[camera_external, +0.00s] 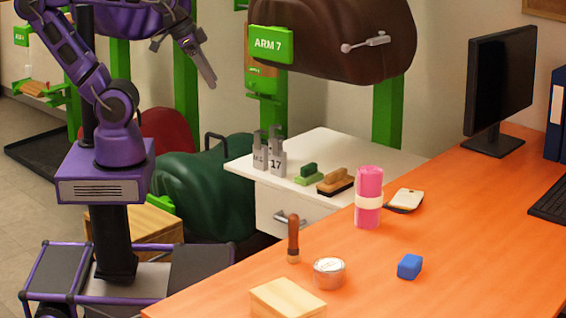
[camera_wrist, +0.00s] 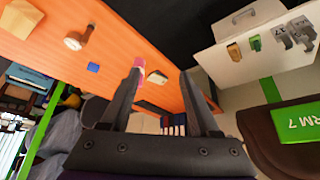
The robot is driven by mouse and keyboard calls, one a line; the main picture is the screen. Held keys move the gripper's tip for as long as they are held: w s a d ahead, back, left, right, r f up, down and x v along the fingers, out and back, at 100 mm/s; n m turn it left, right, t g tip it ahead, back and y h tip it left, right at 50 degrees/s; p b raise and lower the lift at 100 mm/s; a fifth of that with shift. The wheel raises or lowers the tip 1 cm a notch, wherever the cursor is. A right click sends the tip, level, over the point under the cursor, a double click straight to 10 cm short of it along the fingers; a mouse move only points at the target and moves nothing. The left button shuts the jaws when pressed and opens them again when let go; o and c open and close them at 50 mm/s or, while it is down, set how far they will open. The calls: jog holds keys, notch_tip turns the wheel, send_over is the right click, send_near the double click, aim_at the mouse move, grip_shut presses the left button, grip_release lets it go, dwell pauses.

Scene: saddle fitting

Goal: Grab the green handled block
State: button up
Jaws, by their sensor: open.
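The green handled block (camera_external: 308,175) sits on the white cabinet top, just left of a brown brush. It also shows small in the wrist view (camera_wrist: 255,43), at the upper right. My gripper (camera_external: 210,82) is open and empty, high up to the left of the cabinet and well apart from the block. In the wrist view, its two fingers (camera_wrist: 162,73) spread over the orange desk, with the block off to their right.
The white cabinet (camera_external: 330,146) also holds a brown brush (camera_external: 336,181) and two metal weights (camera_external: 269,155). A brown saddle (camera_external: 340,40) hangs above and behind it. The orange desk (camera_external: 450,240) adjoins at right, with a pink roll (camera_external: 368,200) near the cabinet.

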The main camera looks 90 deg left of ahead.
jog(key=shift+o, duration=0.4)
